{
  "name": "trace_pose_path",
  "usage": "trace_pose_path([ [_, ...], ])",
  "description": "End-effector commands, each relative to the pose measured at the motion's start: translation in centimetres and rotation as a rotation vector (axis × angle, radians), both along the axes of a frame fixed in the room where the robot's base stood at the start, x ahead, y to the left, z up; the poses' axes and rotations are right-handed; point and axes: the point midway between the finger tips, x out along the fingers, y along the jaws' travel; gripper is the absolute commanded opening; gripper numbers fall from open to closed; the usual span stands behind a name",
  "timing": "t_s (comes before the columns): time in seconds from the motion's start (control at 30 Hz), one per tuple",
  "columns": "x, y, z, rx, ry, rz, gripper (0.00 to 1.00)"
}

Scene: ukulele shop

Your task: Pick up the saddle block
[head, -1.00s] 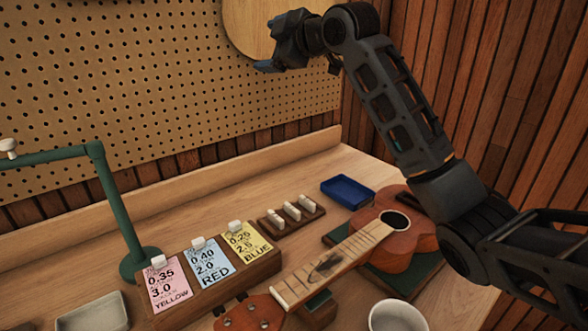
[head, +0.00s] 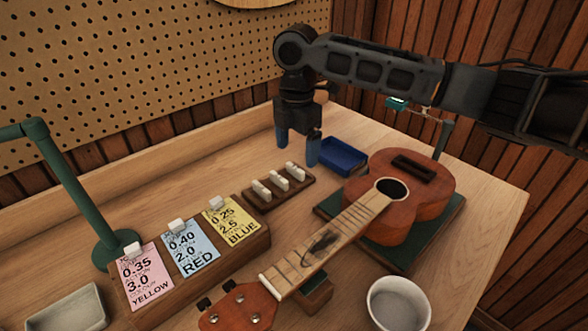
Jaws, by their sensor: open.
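Several small white blocks stand in a row on a dark wooden rack (head: 250,203) in the middle of the bench; among them are a left block (head: 262,188), a middle block (head: 279,181) and a right block (head: 291,170). Which one is the saddle block I cannot tell. More white blocks sit atop the card stand, such as one on the yellow card (head: 215,203). My gripper (head: 298,160) points down, open and empty, just behind and right of the rack, close to the blue tray. A ukulele (head: 420,194) lies on a green mat to the right.
The card stand (head: 250,251) holds pink, blue and yellow cards at front left. A blue tray (head: 343,157) lies right of my gripper. A white bowl (head: 398,306), a grey dish (head: 66,312) and a green post (head: 84,200) also stand on the bench. A pegboard wall rises behind.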

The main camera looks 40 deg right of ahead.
Motion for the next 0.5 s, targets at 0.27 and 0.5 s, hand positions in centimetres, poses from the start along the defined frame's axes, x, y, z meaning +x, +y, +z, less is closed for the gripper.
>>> trace_pose_path([
  [0.27, 0.3, 0.4, -3.6, 0.001, 0.002, -0.001, 0.89],
  [0.5, 0.4, 0.4, -5.0, 0.000, -0.002, -0.001, 0.89],
])
